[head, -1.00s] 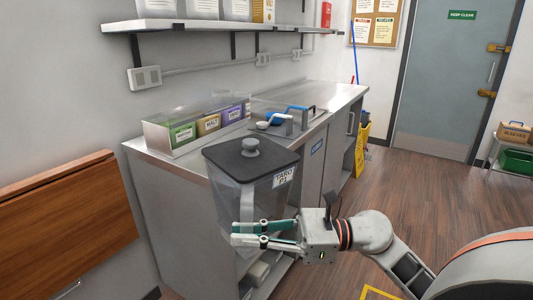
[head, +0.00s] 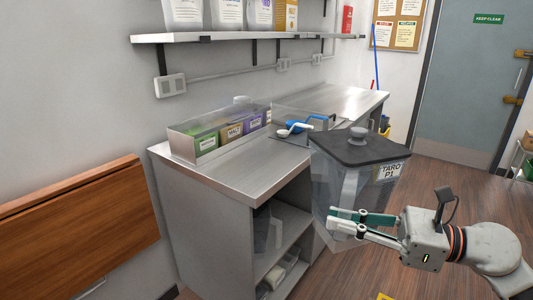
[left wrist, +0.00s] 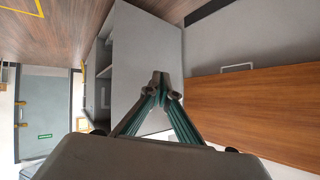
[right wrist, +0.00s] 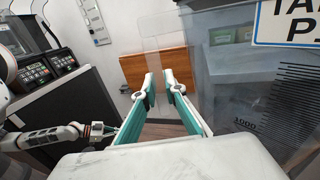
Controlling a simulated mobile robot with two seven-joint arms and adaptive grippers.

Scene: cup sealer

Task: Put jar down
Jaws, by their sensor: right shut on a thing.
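The jar (head: 335,180) is a large clear container with a dark lid, a grey knob and a "TARO P1" label. It is upright in front of the counter's right part in the head view. My right gripper (head: 334,222) is shut on its handle low on the near side. In the right wrist view the jar (right wrist: 235,100) fills the right side, and the see-through handle shows faintly at the fingers (right wrist: 160,92). My left gripper (left wrist: 161,82) is shut and empty in its wrist view, clear of the counter side. The jar's underside is hidden.
The steel counter (head: 245,170) has a bare near end. Behind it stands a clear-fronted rack (head: 215,135) of labelled boxes. Blue-handled scoops (head: 295,127) lie farther along. Open shelves (head: 285,235) are below. A folded wooden panel (head: 80,225) is on the left wall.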

